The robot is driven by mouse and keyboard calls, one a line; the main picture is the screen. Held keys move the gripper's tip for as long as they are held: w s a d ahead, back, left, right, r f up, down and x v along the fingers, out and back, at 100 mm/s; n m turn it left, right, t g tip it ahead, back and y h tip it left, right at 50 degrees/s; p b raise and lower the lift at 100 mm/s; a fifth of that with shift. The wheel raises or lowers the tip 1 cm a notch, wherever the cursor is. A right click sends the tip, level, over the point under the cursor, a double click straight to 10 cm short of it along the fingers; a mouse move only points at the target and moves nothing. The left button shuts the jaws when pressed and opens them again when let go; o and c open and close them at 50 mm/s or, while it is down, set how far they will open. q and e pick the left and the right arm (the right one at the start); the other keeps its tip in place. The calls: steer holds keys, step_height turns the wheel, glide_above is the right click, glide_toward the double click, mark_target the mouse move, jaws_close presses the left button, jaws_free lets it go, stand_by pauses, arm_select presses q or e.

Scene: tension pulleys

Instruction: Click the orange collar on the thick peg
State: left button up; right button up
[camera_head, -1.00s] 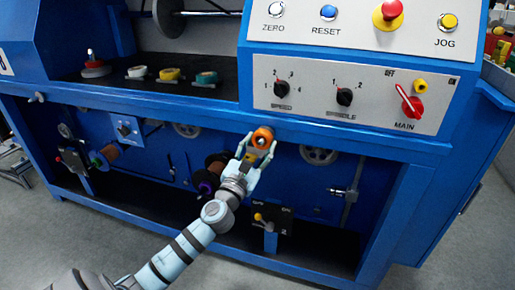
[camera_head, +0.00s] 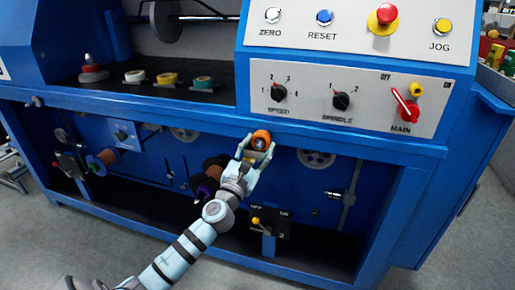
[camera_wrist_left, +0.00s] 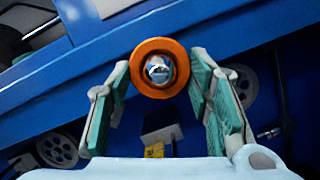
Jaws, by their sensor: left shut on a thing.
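The orange collar (camera_head: 261,136) is held at the tips of my left gripper (camera_head: 257,149), in front of the machine's blue front edge. In the left wrist view the collar (camera_wrist_left: 135,68) faces the camera as a ring between the two fingertips (camera_wrist_left: 158,78). A round shiny metal end (camera_wrist_left: 159,68) shows through its hole; it may be the thick peg. I cannot tell whether the collar is around it or only lined up in front of it. My right gripper is not in view.
Above the collar is a control panel (camera_head: 350,72) with knobs and buttons. Below are dark spools (camera_head: 206,187), a pulley wheel (camera_head: 316,158) and a yellow-tipped lever (camera_head: 256,221). White, yellow and teal rolls (camera_head: 203,82) sit on the dark shelf at left.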

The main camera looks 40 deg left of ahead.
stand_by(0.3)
arm_select(q)
steer(key=o, duration=1.2)
steer(key=v, duration=1.2)
